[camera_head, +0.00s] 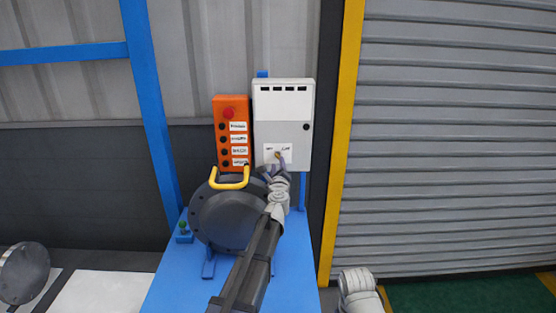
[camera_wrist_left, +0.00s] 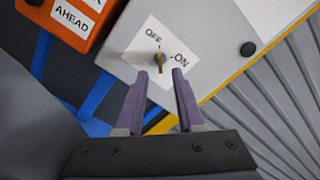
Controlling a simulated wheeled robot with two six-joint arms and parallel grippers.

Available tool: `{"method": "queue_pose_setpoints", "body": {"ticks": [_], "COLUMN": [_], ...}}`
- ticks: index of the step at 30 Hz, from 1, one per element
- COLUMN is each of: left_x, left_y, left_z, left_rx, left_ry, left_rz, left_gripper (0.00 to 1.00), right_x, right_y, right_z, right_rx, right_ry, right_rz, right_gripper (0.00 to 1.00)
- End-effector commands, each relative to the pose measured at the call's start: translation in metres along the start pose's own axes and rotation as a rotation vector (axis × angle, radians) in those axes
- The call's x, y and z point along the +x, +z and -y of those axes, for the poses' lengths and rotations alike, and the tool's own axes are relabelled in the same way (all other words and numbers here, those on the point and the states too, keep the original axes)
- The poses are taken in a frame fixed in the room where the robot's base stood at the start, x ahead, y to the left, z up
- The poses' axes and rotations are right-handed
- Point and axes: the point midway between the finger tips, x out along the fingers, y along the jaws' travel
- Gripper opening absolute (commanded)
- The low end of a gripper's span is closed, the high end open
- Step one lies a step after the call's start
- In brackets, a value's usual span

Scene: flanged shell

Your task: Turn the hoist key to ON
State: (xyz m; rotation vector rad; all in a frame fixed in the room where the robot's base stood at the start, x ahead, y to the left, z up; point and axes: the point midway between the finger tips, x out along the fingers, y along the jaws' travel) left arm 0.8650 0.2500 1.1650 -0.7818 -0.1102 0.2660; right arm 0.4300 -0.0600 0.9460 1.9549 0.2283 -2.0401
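The hoist key (camera_head: 277,155) is a small brass key in a white OFF/ON label on the lower part of a light grey control box (camera_head: 284,110). In the left wrist view the key (camera_wrist_left: 160,62) stands out from the label, with OFF above it and ON to its right. I cannot tell clearly which word it points to. My left gripper (camera_wrist_left: 158,74) is open, its two purple fingertips just short of the key and on either side of it. No contact shows. In the head view the left gripper (camera_head: 274,170) is just below the label. My right gripper is out of view.
An orange button box (camera_head: 232,140) with a red knob hangs left of the control box. A dark round flanged shell (camera_head: 225,218) with a yellow handle (camera_head: 230,180) stands below on a blue stand (camera_head: 180,285). A yellow post (camera_head: 340,140) and grey shutter (camera_head: 450,140) are right.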

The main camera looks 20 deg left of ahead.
Motion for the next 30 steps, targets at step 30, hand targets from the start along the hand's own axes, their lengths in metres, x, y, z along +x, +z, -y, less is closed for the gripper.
{"method": "queue_pose_setpoints", "body": {"ticks": [30], "left_x": [0.051], "left_y": [0.000], "left_z": [0.000], "left_rx": [0.002], "left_ry": [0.000], "left_rz": [0.000], "left_gripper": [0.00], "right_x": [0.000], "right_y": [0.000], "right_z": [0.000], "right_rx": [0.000], "right_ry": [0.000], "right_rz": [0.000], "right_gripper": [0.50]}}
